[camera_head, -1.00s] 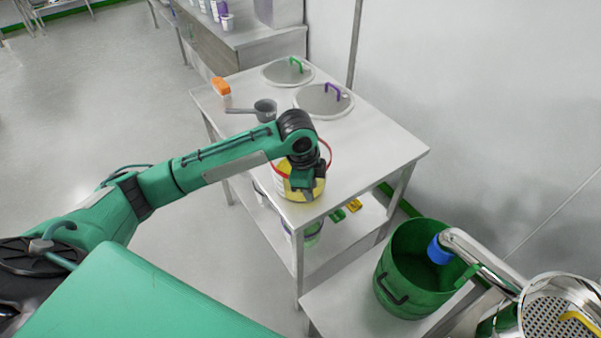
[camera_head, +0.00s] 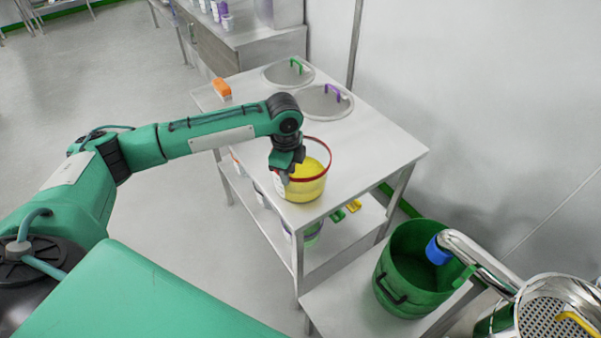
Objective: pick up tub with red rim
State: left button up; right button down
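The tub with the red rim (camera_head: 308,188) stands upright near the front corner of the steel table (camera_head: 378,152). It is see-through and holds something yellow. My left gripper (camera_head: 283,178) comes down at the tub's left side, its fingers overlapping the rim and wall there in the head view. The fingers are small and dark, so I cannot tell whether they are open or shut on the rim. My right gripper is out of view.

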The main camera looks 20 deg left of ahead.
aim_at(291, 191)
pick_arm(q)
jog(key=shift+w+d+f+p, duration=0.15)
jog(key=shift+f+p, duration=0.35)
jog(key=shift+f, duration=1.05)
jog(key=shift+w+d+f+p, duration=0.15)
jog(key=shift+f+p, duration=0.3)
jog(key=shift+f, duration=1.05)
jog(key=shift+a, duration=0.1)
grip_shut()
jog(key=shift+r, duration=0.1)
